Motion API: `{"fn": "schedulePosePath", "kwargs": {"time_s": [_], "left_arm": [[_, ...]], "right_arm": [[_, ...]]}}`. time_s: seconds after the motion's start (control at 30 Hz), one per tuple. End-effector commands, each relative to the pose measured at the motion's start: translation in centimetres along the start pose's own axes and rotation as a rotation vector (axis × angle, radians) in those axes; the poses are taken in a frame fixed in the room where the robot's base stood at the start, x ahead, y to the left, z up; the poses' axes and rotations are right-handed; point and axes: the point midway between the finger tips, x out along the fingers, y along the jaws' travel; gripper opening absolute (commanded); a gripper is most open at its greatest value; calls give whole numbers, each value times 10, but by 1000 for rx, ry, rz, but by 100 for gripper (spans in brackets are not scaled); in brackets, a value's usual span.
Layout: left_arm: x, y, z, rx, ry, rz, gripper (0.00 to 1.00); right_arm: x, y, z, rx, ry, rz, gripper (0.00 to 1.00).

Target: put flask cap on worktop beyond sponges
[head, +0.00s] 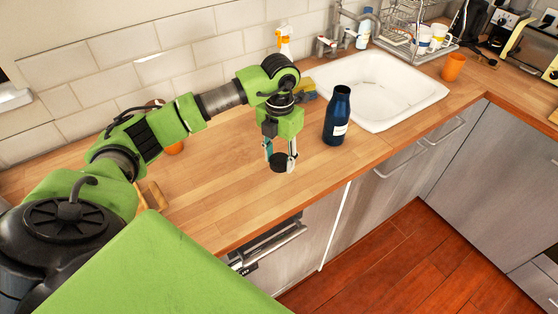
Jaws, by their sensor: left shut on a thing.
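My left gripper (281,159) points down over the wooden worktop (222,205), shut on the black flask cap (279,163). I cannot tell whether the cap touches the wood. The dark blue flask (337,116) stands upright and uncapped to the right of the gripper, near the sink. The sponges (305,87), yellow and dark blue, lie behind the gripper at the sink's left edge, partly hidden by my arm. My right gripper is not in the picture.
A white sink (380,90) lies behind the flask. A spray bottle (285,42) stands by the wall. An orange cup (454,67) and a dish rack (418,30) are at the right. An orange round thing (175,148) is partly hidden behind my arm. Bare worktop lies left of the gripper.

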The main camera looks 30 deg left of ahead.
Motion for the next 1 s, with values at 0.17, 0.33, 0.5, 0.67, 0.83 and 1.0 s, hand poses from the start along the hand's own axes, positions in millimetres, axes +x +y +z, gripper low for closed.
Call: {"fn": "schedulePosePath", "kwargs": {"time_s": [0.17,0.33,0.5,0.67,0.83,1.0], "left_arm": [[9,5,5,0,1,-1,10],[32,5,6,2,4,-1,10],[42,6,7,2,-1,1,10],[42,6,6,2,-1,0,10],[44,6,6,2,-1,1,52],[44,6,6,2,0,0,56]], "right_arm": [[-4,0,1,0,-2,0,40],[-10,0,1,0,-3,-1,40],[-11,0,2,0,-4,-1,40],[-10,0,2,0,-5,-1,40],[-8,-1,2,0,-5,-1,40],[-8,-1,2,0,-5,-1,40]]}}
